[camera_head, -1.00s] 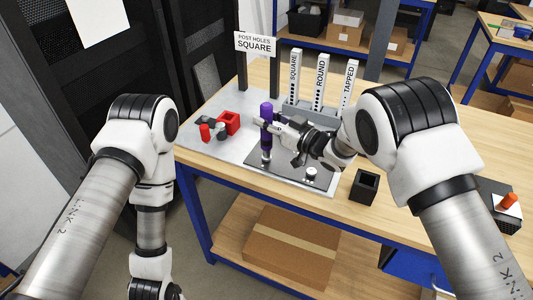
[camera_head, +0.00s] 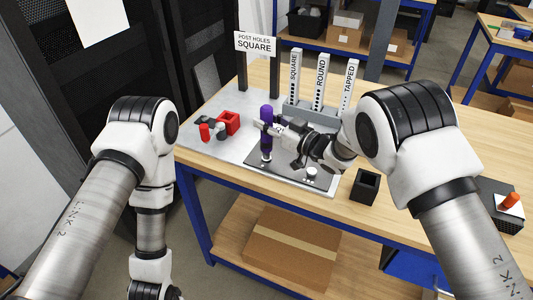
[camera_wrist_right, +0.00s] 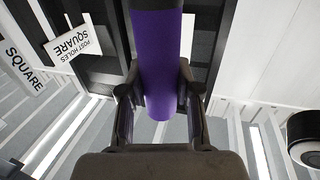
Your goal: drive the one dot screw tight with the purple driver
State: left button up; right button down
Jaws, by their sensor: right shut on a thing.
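The purple driver (camera_head: 266,115) stands upright over the dark plate (camera_head: 290,171) on the workbench. My right gripper (camera_head: 265,127) is shut on its handle from the right. In the right wrist view the purple handle (camera_wrist_right: 157,60) runs between the two fingers (camera_wrist_right: 160,108). A silver screw head (camera_head: 266,157) shows at the driver's lower end; I cannot tell whether the tip is seated in it. Another silver screw (camera_head: 311,173) is at the plate's right part. Dots on the screws are too small to see. My left arm hangs at the left, its gripper out of frame.
A red open box (camera_head: 229,122) and a red-handled tool (camera_head: 205,132) lie left of the driver. Labelled posts (camera_head: 320,82) stand behind, with a "POST HOLES SQUARE" sign (camera_head: 255,44). A black open box (camera_head: 365,186) is at the right. The bench's right side has free room.

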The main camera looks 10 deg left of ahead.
aim_at(267, 106)
jog(key=shift+s+f, duration=0.1)
jog(key=shift+f, duration=0.05)
dwell(0.5)
jog(key=shift+r+p, duration=2.35)
jog(key=shift+r, duration=1.35)
jog(key=shift+f, duration=0.15)
